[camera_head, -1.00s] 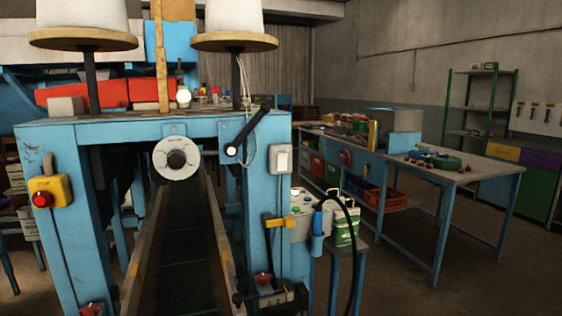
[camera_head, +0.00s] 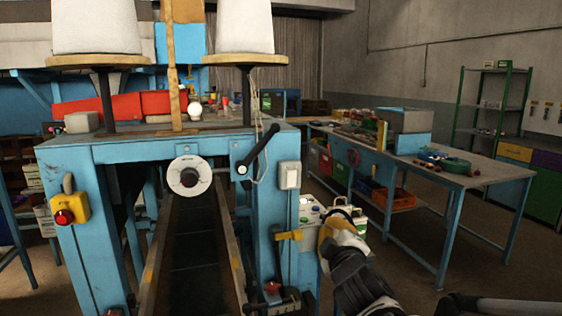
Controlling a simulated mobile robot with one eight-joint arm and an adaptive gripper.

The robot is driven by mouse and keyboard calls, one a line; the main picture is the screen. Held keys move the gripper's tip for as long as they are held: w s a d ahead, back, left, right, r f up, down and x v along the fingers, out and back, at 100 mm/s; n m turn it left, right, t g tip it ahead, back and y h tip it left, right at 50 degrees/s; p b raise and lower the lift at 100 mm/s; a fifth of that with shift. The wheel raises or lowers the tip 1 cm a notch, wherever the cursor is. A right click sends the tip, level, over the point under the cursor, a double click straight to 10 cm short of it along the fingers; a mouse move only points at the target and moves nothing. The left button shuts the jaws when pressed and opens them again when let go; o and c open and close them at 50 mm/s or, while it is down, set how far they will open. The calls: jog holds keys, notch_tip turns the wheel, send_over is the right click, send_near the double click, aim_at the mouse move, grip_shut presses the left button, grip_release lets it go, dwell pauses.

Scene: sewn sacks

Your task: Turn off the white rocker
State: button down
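The white rocker (camera_head: 290,175) is a small upright switch plate on the front of the blue machine frame's right post, just right of a black lever. Which way it is tipped is too small to tell. My gripper (camera_head: 340,214), with yellow, white and black parts, is in view to the right of the post and lower than the rocker. It looks apart from the rocker. Its fingers are small and seen from behind, so whether they are open or shut is unclear. Nothing is visibly held.
A black lever (camera_head: 258,150) and a white dial (camera_head: 189,176) are on the same machine. A red button on a yellow box (camera_head: 70,209) is on the left post. A blue workbench (camera_head: 478,177) stands behind right.

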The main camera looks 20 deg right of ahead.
aim_at(290, 173)
jog(key=w+a+r+n+t+y+p, duration=0.2)
jog(key=w+r+n+t+y+p, duration=0.1)
jog(key=n, duration=0.6)
jog(key=shift+w+a+r+y, duration=0.35)
jog(key=shift+w+r+y, duration=0.25)
jog(key=shift+w+r, duration=0.6)
jog(key=shift+f, duration=0.1)
jog(key=shift+w, duration=0.15)
jog(key=w+b, duration=0.1)
jog(key=w, duration=0.3)
jog(key=w+r+b, duration=0.1)
jog(key=w, duration=0.3)
jog(key=w+b, duration=0.1)
jog(key=w, duration=0.3)
jog(key=shift+w+r, duration=0.2)
jog(key=shift+w, duration=0.05)
jog(key=shift+w+r, duration=0.15)
jog(key=shift+w, duration=0.45)
